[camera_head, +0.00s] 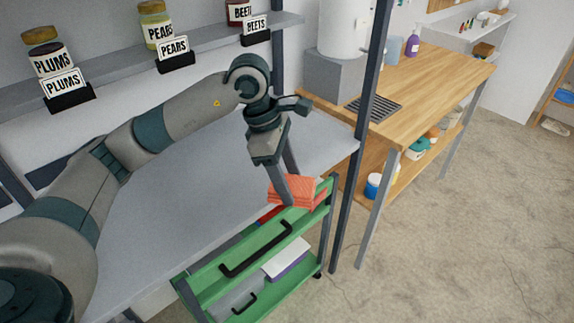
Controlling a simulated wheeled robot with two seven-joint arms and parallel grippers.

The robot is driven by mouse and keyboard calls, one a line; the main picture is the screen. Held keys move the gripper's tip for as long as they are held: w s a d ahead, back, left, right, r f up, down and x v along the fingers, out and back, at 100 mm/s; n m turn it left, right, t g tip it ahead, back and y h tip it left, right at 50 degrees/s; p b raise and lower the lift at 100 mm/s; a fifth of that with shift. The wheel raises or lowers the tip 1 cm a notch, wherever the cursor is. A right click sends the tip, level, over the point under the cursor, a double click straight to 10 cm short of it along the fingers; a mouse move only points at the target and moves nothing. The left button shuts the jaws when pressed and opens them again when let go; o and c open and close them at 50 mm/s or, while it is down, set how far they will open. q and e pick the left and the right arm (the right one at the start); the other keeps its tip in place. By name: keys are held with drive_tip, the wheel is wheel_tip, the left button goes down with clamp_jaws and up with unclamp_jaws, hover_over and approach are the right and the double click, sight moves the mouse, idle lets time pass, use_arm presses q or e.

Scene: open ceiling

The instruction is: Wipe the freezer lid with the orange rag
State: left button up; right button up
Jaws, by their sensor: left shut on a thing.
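The orange rag (306,191) looks folded, with several layers showing at its edge. My left gripper (290,190) reaches down from above and is shut on the rag, with its fingers at the rag's left part. The rag is at the right end of the green cart (255,258), beside the front edge of the grey shelf; I cannot tell whether it still touches the cart. I cannot make out a freezer lid in this view. My right gripper is not in view.
The wide grey shelf surface (165,235) under my left arm is bare. A dark upright post (352,165) stands close right of the rag. Labelled jars line the upper shelf (120,75). A wooden counter (432,75) stands beyond. The floor at right is clear.

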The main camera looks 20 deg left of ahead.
use_arm(q)
drive_tip(key=s+d+f+m+g+y, duration=0.1)
drive_tip(key=s+f+m+g+y, duration=0.2)
drive_tip(key=m, duration=1.7)
drive_tip(key=s+f+g, duration=0.1)
drive_tip(key=s+f, duration=0.1)
drive_tip(key=s, duration=0.2)
drive_tip(key=shift+s+d+f+m, duration=0.2)
drive_tip(key=shift+s+f+m, duration=0.05)
drive_tip(key=shift+s+m, duration=0.15)
drive_tip(key=shift+w+d, duration=0.15)
